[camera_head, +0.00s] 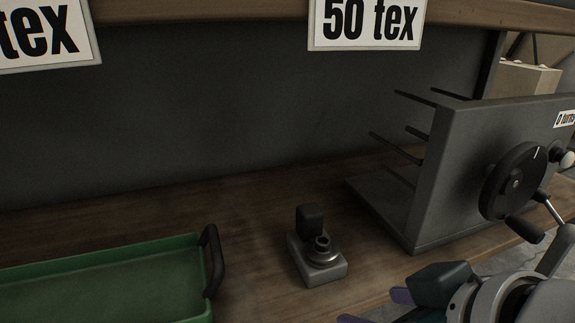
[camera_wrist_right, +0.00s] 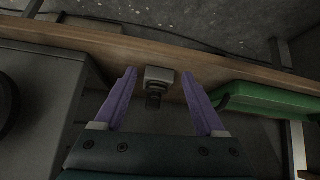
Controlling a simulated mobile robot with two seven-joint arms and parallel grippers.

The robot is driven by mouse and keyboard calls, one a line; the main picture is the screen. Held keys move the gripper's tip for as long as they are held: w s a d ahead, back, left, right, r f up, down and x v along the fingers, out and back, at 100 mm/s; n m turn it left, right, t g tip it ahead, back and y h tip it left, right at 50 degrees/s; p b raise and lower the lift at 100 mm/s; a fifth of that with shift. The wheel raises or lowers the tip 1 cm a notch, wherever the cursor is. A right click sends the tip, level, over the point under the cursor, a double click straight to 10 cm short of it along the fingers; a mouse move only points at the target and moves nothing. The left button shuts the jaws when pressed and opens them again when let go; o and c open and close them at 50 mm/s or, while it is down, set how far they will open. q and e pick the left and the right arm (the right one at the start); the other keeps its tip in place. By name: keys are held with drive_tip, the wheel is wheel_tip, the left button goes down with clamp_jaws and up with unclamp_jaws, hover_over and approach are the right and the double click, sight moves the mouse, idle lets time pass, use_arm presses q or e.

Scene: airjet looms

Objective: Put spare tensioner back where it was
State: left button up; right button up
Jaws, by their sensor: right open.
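A small device, which looks like the spare tensioner (camera_head: 325,271), stands upright on the wooden shelf (camera_head: 258,262). It has a light grey block base, a dark block at the back and a round metal disc on top. My right gripper (camera_head: 377,307) is at the bottom right of the head view, in front of and to the right of the device, apart from it. In the right wrist view its two purple fingers are spread wide and empty, and the tensioner (camera_wrist_right: 158,76) shows beyond, between the fingertips. My left gripper is not in view.
A green tray (camera_head: 110,255) with a dark handle stands left of the tensioner. A grey machine box (camera_head: 455,165) with pegs and a crank wheel (camera_head: 513,181) stands to the right. A "50 tex" sign (camera_head: 367,22) hangs above. Bare wood lies around the tensioner.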

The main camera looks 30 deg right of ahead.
drive_tip(key=s+a+f+n+g+y, duration=0.1)
drive_tip(key=s+a+n+g+y, duration=0.1)
drive_tip(key=s, duration=0.5)
drive_tip(key=a+n+g, duration=0.1)
drive_tip(key=g, duration=0.1)
drive_tip(key=shift+a+g, duration=0.15)
drive_tip(key=shift+g, duration=0.15)
wheel_tip(320, 180, up, 81)
drive_tip(key=p, duration=8.1)
